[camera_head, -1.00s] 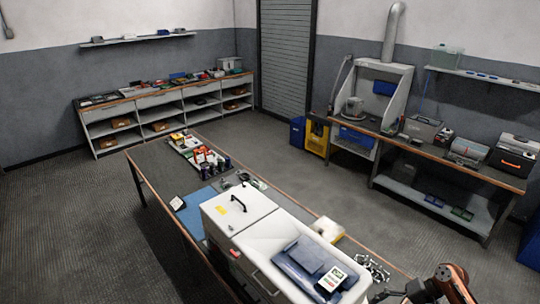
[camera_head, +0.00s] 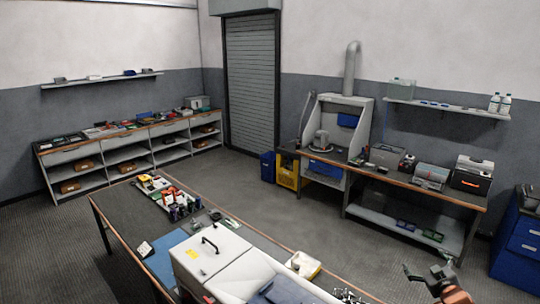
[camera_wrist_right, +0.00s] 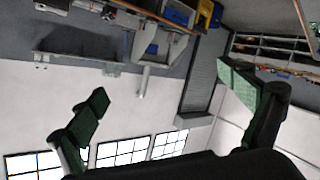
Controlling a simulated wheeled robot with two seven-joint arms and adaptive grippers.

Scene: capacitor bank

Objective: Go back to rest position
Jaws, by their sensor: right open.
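My right gripper (camera_head: 428,276) shows at the bottom right of the head view, raised in front of the floor and apart from the tables. In the right wrist view its two fingers (camera_wrist_right: 165,105) are spread wide with nothing between them. That view looks across the room upside down, with windows low in the picture. My left gripper is in neither view.
A long workbench (camera_head: 120,220) carries a white box (camera_head: 212,250), a tray of small parts and a blue mat (camera_head: 165,262). A side bench (camera_head: 430,190) with equipment stands at the right, by a blue cabinet (camera_head: 520,245). Open floor (camera_head: 270,205) lies between.

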